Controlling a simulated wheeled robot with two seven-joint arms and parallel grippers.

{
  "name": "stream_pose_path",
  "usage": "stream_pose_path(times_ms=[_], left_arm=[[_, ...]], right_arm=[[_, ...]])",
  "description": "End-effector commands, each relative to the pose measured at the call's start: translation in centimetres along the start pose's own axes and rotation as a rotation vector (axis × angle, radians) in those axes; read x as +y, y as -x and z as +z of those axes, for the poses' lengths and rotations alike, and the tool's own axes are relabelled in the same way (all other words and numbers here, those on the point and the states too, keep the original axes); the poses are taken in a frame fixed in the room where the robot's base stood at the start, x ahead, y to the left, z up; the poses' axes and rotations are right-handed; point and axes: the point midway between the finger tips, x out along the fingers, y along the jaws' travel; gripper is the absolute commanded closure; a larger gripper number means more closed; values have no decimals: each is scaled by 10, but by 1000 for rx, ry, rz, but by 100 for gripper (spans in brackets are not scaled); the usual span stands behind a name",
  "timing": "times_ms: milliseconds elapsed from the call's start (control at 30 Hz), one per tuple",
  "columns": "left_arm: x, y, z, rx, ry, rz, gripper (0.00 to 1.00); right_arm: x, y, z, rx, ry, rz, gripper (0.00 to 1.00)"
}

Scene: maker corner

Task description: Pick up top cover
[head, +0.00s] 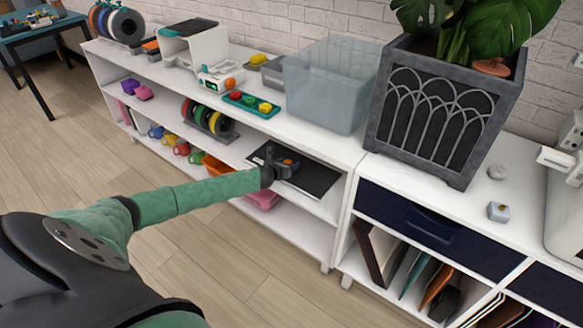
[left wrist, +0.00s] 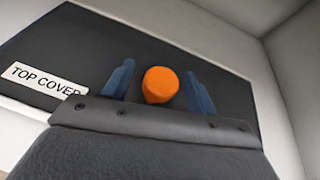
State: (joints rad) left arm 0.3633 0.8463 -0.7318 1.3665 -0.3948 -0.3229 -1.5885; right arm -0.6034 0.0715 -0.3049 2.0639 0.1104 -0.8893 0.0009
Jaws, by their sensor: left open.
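The top cover (head: 316,179) is a flat black panel lying on the middle shelf of the white unit. In the left wrist view the top cover (left wrist: 72,40) carries a white label reading "TOP COVER" and an orange knob (left wrist: 161,85). My left gripper (head: 285,163) reaches into the shelf over the panel. In the left wrist view its two blue fingers (left wrist: 160,88) are open, one on each side of the orange knob. I cannot tell whether they touch it. The gripper and arm hide part of the panel in the head view. My right gripper is not in view.
The shelf unit's white top (head: 262,130) is close above the gripper. A clear bin (head: 328,88) and a planter (head: 437,110) stand on top. A spool rack (head: 208,120) is left of the panel, and a pink bin (head: 262,200) is below. The floor in front is clear.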

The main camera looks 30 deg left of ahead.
Motion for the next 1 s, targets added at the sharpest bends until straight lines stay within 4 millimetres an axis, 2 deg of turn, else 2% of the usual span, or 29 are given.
stream_pose_path(times_ms=[167, 267, 467, 500, 800, 1000], left_arm=[[0, 0, 0, 0, 0, 0, 42], [0, 0, 0, 0, 0, 0, 58], [0, 0, 0, 0, 0, 0, 97], [0, 0, 0, 0, 0, 0, 100], [0, 1, 3, -1, -1, -1, 100], [-1, 6, 17, -3, -2, 0, 100]], right_arm=[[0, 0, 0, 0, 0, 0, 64], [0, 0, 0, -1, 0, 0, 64], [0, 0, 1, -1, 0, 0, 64], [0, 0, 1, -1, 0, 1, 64], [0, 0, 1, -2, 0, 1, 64], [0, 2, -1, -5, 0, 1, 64]])
